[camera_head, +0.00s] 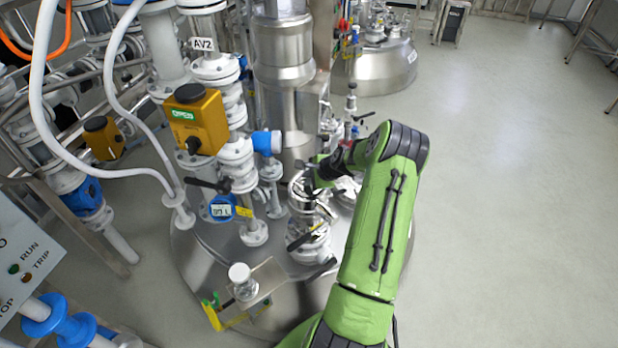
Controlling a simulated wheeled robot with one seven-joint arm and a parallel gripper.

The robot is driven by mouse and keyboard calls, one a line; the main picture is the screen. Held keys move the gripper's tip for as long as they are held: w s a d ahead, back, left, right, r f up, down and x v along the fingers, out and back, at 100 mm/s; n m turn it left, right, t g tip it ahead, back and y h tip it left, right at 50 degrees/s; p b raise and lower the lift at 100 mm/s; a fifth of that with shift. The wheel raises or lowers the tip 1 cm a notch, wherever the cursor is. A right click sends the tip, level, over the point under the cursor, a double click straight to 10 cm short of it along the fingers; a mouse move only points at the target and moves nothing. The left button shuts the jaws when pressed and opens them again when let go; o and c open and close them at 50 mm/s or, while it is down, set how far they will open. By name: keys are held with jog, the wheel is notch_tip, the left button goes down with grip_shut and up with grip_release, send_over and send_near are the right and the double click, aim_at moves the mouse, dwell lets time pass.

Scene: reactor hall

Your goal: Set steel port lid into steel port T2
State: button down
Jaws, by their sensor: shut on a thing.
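My gripper (313,178) is at the end of my green arm, above the domed top of the steel vessel (205,265). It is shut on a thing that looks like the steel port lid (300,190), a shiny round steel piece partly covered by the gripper. The lid is close above a steel port (310,243) on the vessel top; I cannot tell whether they touch. No T2 label is readable. Another shiny steel fitting (346,190) shows to the right, partly hidden by my arm.
White flanged pipes and a yellow actuator box (196,118) stand close left of my gripper. A tall steel column (283,80) rises behind it. A bracket with a white knob (242,280) is at the vessel's front. The floor (510,200) at the right is clear.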

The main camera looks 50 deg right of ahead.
dwell(0.3)
jog(key=c, duration=1.1)
grip_release()
jog(key=shift+f, duration=0.1)
jog(key=p+v, duration=0.2)
jog(key=v, duration=1.3)
jog(key=shift+s+r, duration=0.25)
jog(key=shift+r, duration=0.1)
